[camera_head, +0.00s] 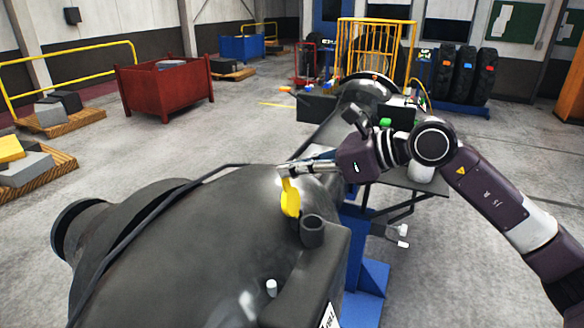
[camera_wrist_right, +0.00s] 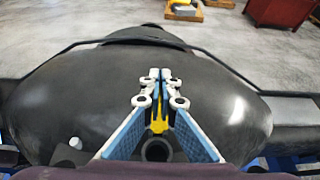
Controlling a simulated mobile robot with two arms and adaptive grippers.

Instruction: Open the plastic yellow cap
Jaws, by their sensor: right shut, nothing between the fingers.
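The yellow cap (camera_head: 290,200) stands tilted up beside a short black filler neck (camera_head: 312,232) on the large dark casting. The neck's round mouth is uncovered. My right gripper (camera_head: 284,170) is shut and empty, its fingertips at the cap's upper end; whether they touch it I cannot tell. In the right wrist view the closed fingers (camera_wrist_right: 160,88) partly hide the cap (camera_wrist_right: 158,124), which shows as a yellow strip behind the neck's opening (camera_wrist_right: 156,150).
The dark rounded casting (camera_head: 190,240) fills the foreground, with a black cable across it and a small white peg (camera_head: 271,287) on top. A blue stand (camera_head: 365,285) is below. A bench (camera_head: 425,180) with items lies behind my right arm.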

